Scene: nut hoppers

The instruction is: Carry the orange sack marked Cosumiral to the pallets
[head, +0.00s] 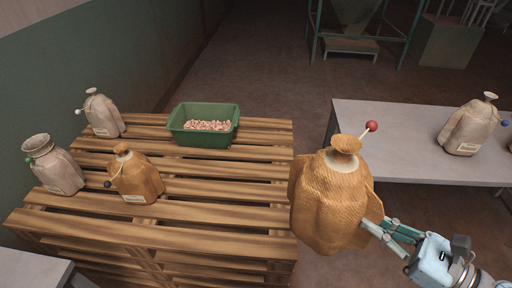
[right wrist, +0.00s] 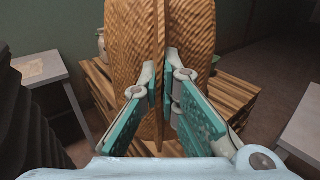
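A large orange woven sack (head: 328,205) with a tied neck and a red-headed stick hangs at the right edge of the wooden pallets (head: 215,187) in the head view. No marking on it is readable. My right gripper (head: 382,228) is shut on its lower right side. In the right wrist view the fingers (right wrist: 160,85) pinch a vertical fold of the orange sack (right wrist: 125,40), with the pallets (right wrist: 232,95) behind it. My left gripper is not in view.
On the pallets stand a smaller orange sack (head: 136,177), two pale sacks (head: 58,172) (head: 103,116) and a green crate (head: 204,137) of nuts. The pallets' front right boards are clear. A grey table (head: 400,140) at right holds another pale sack (head: 468,128).

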